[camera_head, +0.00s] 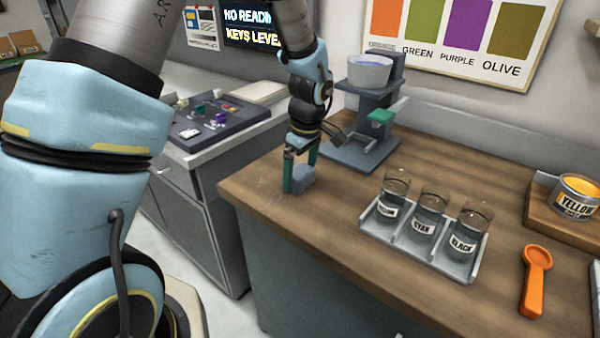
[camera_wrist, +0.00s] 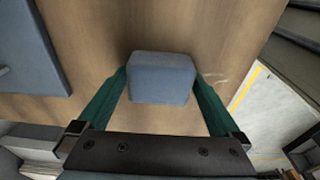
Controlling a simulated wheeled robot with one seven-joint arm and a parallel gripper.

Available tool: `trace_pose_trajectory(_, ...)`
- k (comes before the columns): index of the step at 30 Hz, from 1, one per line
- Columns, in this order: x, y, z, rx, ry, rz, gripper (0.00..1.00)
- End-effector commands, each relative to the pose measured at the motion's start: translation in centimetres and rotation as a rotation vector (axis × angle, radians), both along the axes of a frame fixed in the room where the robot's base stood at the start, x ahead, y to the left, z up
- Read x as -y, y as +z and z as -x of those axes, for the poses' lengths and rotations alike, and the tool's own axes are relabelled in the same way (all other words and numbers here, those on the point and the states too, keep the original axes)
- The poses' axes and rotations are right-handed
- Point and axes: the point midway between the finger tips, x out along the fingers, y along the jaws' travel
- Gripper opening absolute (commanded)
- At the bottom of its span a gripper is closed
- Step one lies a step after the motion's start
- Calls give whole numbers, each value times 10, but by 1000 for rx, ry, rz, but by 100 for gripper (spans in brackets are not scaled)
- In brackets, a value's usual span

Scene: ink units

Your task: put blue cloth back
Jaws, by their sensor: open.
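The blue cloth (camera_head: 302,179) is a small folded grey-blue block on the wooden worktop, near its left corner. It also shows in the wrist view (camera_wrist: 161,78), between the two green fingers. My gripper (camera_head: 301,180) points down at the cloth, with its fingers on either side of it. In the wrist view the gripper (camera_wrist: 160,85) is open, and small gaps seem to show between the fingers and the cloth. I cannot tell whether either finger touches it.
A dispenser stand (camera_head: 362,145) with a bowl is behind my gripper. A metal rack (camera_head: 440,262) with three labelled glass jars stands to the right. An orange scoop (camera_head: 536,280) and a yellow paint tin (camera_head: 577,200) are farther right. The worktop's left edge is close to the cloth.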

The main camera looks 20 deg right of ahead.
Motion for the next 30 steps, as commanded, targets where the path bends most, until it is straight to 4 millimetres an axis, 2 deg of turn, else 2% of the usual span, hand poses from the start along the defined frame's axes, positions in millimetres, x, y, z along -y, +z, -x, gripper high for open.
trace_pose_trajectory(5,3,25,2,5,0,4,100)
trace_pose_trajectory(12,6,76,7,5,0,5,100)
trace_pose_trajectory(18,7,107,11,3,0,3,100)
trace_pose_trajectory(27,7,120,13,0,0,0,100)
trace_pose_trajectory(30,-3,119,9,-4,-10,1,100)
